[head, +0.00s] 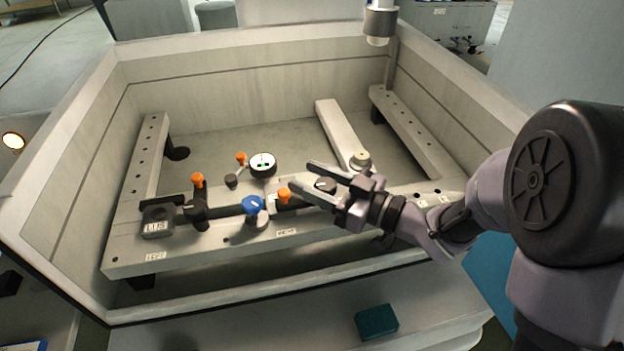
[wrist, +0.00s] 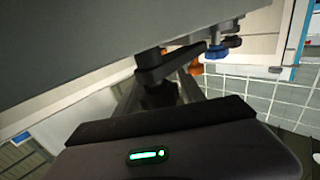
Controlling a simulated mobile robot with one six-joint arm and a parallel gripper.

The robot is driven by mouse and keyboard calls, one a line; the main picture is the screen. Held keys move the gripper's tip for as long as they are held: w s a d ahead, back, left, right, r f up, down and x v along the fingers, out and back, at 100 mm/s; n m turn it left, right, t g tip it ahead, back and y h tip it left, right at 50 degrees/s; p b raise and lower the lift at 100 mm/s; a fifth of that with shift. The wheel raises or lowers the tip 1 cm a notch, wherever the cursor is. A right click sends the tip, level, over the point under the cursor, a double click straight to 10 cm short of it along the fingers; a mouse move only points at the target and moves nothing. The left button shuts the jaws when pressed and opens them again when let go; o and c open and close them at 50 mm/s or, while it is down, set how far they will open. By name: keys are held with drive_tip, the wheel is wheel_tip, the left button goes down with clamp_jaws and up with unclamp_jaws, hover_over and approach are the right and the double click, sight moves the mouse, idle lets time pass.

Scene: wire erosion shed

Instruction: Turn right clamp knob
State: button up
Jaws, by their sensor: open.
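An orange knob (head: 284,196) stands on the right part of the clamp bar on the front rail, just left of my gripper. A dark round knob (head: 325,185) with a pale mark shows between and behind my fingers. I cannot tell which of these is the right clamp knob. My gripper (head: 302,178) is open and empty, its fingers pointing left over the rail. The lower fingertip appears close to the orange knob; contact cannot be told. The wrist view shows an orange knob (wrist: 195,69) and a blue knob (wrist: 217,51), partly hidden by dark parts.
A blue knob (head: 254,205), a left orange knob (head: 197,179) and a back orange knob (head: 241,158) stand nearby. A round dial gauge (head: 263,163) is behind the bar. Tank walls (head: 250,70) enclose the rails. A nozzle (head: 379,25) hangs at the back.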

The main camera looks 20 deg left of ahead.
clamp_jaws()
drive_tip(key=shift+m+t, duration=0.3)
drive_tip(key=shift+t, duration=0.2)
drive_tip(key=shift+w+d+m+t+h+b, duration=0.4)
drive_tip(key=shift+m+t+h, duration=1.8)
drive_tip(key=shift+h, duration=0.35)
drive_tip(key=shift+w+d+m+t+h+b, duration=0.35)
drive_tip(key=shift+d+m+t+h, duration=0.1)
drive_tip(key=shift+m+t+h, duration=1.95)
drive_tip(key=shift+w+d+m+t+h+b, duration=0.35)
drive_tip(key=shift+m+t+h, duration=1.55)
drive_tip(key=shift+h, duration=0.85)
drive_tip(key=shift+d+m, duration=0.1)
drive_tip(key=shift+m, duration=0.2)
drive_tip(key=shift+r, duration=0.1)
